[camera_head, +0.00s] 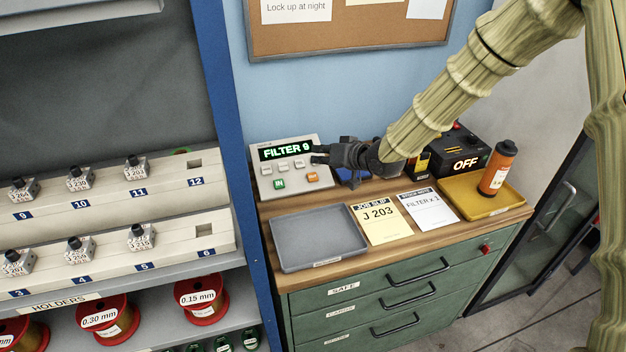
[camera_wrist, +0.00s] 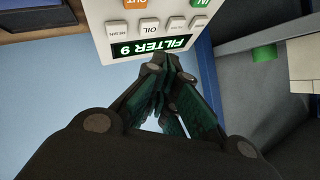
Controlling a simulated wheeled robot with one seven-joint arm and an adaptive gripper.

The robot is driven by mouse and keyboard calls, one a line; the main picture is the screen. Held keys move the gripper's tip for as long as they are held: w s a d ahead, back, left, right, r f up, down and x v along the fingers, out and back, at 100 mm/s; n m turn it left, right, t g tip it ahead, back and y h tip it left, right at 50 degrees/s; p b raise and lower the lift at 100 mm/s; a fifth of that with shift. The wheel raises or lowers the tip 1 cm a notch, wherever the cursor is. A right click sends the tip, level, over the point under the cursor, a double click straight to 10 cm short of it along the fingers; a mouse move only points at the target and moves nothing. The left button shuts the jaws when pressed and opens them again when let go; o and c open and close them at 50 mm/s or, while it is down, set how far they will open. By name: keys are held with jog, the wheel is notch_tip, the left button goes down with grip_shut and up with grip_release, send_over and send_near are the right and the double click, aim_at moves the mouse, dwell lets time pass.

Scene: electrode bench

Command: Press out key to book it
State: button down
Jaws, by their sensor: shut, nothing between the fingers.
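The booking panel (camera_head: 266,170) stands at the back left of the bench top. Its display (camera_head: 286,150) reads FILTER 9 in green. The orange OUT key (camera_head: 312,177) is at the panel's lower right, and the green IN key (camera_head: 279,184) is at its lower left. My gripper (camera_head: 318,154) is shut and empty at the panel's right side, above the OUT key. In the wrist view the panel appears upside down, with the OUT key (camera_wrist: 134,3) at the top edge. The shut fingertips (camera_wrist: 160,62) are by the display's edge, apart from the OUT key; whether they touch the panel is unclear.
A grey tray (camera_head: 318,262), a job slip (camera_head: 379,224) reading J 203 and a stock note (camera_head: 428,208) reading FILTER x 3 lie in front. An orange bottle (camera_head: 497,168) stands on a yellow tray (camera_head: 462,205). A black box (camera_head: 458,150) shows OFF. A holder rack (camera_head: 110,202) is left.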

aim_at(317, 179)
jog(key=shift+w+a+f+b, duration=0.1)
jog(key=shift+w+f+b, duration=0.35)
jog(key=shift+f, duration=0.55)
jog(key=shift+w+a+f+b, duration=0.1)
jog(key=shift+w+f+b, duration=0.3)
jog(key=shift+f, duration=0.55)
jog(key=shift+w+a+f+b, duration=0.1)
jog(key=shift+w+f+b, duration=0.3)
jog(key=shift+f, duration=0.6)
jog(key=shift+s+f, duration=0.1)
jog(key=shift+f, duration=0.05)
jog(key=shift+a+f, duration=0.1)
jog(key=shift+f, duration=0.15)
jog(key=shift+w+f+b, duration=0.25)
jog(key=shift+f+b, duration=0.1)
jog(key=shift+r, duration=0.2)
jog(key=shift+s+r+p, duration=0.3)
jog(key=shift+r+p, duration=0.25)
jog(key=shift+p, duration=0.05)
dwell(0.3)
jog(key=shift+s+d+r+p, duration=0.1)
jog(key=shift+s+r+p, duration=0.2)
jog(key=shift+r+p, duration=0.35)
jog(key=shift+s+d+r+p, duration=0.15)
jog(key=shift+s+r+p, duration=0.2)
jog(key=shift+r, duration=0.55)
jog(key=shift+s+d+r+p, duration=0.1)
jog(key=shift+s+r+p, duration=0.15)
jog(key=shift+r+p, duration=0.4)
jog(key=shift+r, duration=0.1)
